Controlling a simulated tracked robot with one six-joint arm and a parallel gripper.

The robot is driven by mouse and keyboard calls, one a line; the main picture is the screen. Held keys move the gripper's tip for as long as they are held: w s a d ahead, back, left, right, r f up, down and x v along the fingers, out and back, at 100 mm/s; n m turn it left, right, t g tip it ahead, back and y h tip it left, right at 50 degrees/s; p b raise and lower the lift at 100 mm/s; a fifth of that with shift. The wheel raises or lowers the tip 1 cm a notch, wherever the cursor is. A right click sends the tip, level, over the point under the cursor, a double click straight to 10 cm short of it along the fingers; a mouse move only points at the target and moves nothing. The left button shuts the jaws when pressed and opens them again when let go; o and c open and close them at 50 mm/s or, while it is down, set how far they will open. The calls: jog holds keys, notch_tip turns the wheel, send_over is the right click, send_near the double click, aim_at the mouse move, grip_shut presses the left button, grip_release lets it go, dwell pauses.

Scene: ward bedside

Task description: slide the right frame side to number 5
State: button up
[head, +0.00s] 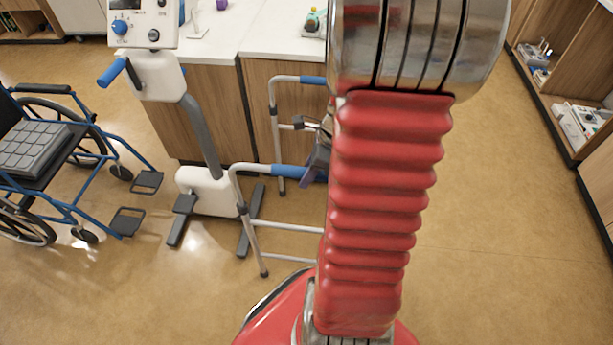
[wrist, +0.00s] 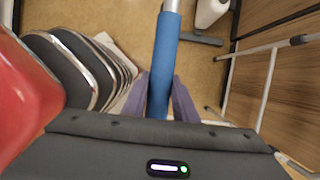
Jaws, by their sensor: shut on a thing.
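A grey tubular walking frame with blue grips stands on the floor in the head view. Its near side (head: 250,225) has a blue grip (head: 289,171); its far side (head: 273,105) stands closer to the cabinet. My gripper (head: 318,162) is at the near grip, mostly hidden behind my arm. In the wrist view my gripper (wrist: 160,92) has its two purple-grey fingers on either side of the blue grip (wrist: 166,65), shut on it. The other end of the frame is hidden by my arm. I can make out no number 5 or scale.
A white device on a stand (head: 207,190) is left of the frame. A wheelchair (head: 60,160) is further left. A white-topped cabinet (head: 212,105) stands behind, and open shelves (head: 570,75) are at right. The floor (head: 490,250) right of my arm is clear.

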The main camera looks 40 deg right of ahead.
jog(key=shift+r, duration=0.8)
jog(key=o, duration=1.2)
jog(key=shift+r, duration=0.1)
jog(key=shift+v, duration=3.45)
